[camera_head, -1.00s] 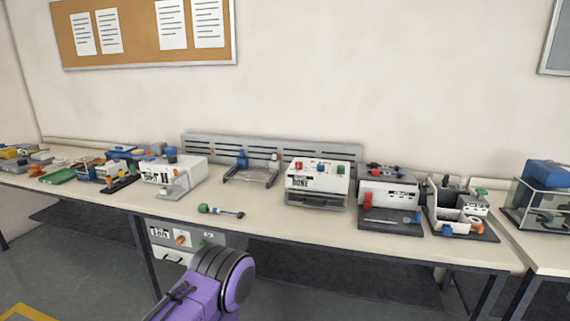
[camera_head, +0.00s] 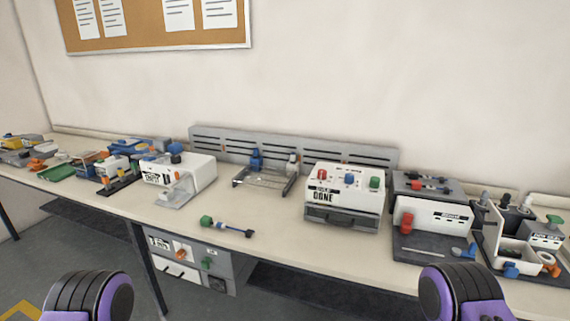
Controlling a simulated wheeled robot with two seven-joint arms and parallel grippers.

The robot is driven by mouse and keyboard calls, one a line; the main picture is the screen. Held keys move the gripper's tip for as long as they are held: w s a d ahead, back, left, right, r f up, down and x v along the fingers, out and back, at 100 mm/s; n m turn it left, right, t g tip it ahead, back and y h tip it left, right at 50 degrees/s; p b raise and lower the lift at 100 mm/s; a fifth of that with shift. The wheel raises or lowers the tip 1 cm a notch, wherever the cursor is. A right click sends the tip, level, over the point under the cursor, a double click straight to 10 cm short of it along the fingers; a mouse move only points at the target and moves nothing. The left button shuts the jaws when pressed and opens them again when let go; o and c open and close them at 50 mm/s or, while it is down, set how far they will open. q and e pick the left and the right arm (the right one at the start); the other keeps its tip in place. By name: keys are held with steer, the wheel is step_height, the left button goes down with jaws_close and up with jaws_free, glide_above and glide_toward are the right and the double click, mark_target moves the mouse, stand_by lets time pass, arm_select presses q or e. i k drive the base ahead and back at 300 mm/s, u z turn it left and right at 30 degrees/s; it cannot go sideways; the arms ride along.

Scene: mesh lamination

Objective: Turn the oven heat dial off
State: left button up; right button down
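A grey box (camera_head: 190,262) sits under the front edge of the bench, left of the middle. Its front has a white label panel, an orange dial (camera_head: 180,253), a green knob (camera_head: 207,262) and a dark round part at lower right. I cannot read its label or tell the orange dial's setting, nor be sure that this box is the oven. Purple and black parts of my two arms show at the bottom left and bottom right. Neither gripper shows, and nothing of mine touches the box.
A long bench (camera_head: 270,247) carries a white machine labelled "DONE" (camera_head: 345,195), another white machine (camera_head: 178,172), a wire-framed fixture (camera_head: 265,177) and a green-ended tool (camera_head: 228,227). More equipment stands at the right. Table legs flank the floor space below.

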mark_target(322, 173)
steer(key=z, duration=0.2)
steer(key=i, duration=0.8)
steer(key=z, duration=0.6)
